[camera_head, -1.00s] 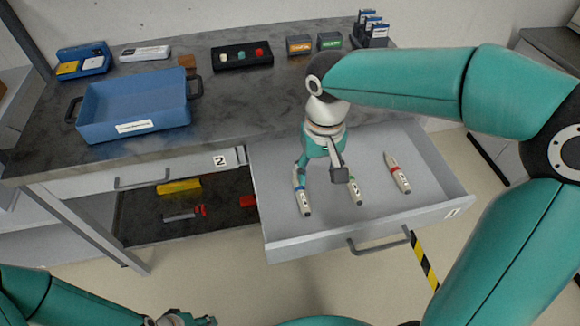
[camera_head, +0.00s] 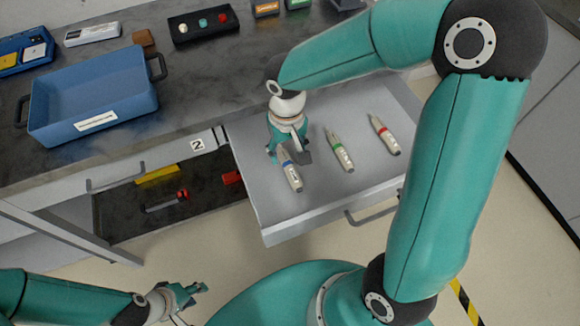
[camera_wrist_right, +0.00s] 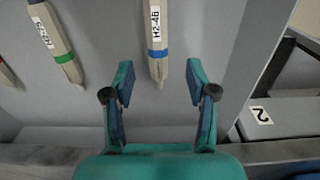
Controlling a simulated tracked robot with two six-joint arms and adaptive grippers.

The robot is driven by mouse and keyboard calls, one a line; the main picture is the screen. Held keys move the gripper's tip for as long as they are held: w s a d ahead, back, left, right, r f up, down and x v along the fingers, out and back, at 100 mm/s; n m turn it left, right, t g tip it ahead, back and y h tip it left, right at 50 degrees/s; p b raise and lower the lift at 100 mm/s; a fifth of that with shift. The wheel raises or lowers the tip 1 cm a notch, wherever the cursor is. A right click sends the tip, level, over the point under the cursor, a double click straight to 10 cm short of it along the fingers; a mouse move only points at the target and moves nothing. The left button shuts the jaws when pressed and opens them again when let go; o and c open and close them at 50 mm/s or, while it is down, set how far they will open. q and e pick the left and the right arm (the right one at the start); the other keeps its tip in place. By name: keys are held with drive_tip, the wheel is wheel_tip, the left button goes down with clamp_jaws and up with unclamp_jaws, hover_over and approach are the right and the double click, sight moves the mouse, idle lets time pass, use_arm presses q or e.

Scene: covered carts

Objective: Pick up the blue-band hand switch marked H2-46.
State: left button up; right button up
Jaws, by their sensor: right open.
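The blue-band hand switch (camera_head: 291,174) lies in the open drawer, leftmost of three pale switches. In the right wrist view its label on the switch (camera_wrist_right: 155,22) reads H2-46. My right gripper (camera_head: 288,156) is over its far end. In the right wrist view the gripper (camera_wrist_right: 160,76) is open and empty, with the switch's tapered end showing between its fingertips; I cannot tell the height gap. My left gripper (camera_head: 186,296) is low at the bottom left, away from the drawer, its jaws too small to judge.
A green-band switch (camera_head: 341,153) and a red-band switch (camera_head: 386,136) lie to the right in the drawer (camera_head: 325,205). A blue bin (camera_head: 95,106) and a black button box (camera_head: 203,25) stand on the counter. The drawer's front is clear.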

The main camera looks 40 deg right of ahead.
sight(289, 165)
drive_tip(key=shift+s+d+f, duration=0.1)
drive_tip(key=shift+s+f, duration=0.05)
drive_tip(key=shift+f, duration=3)
clamp_jaws()
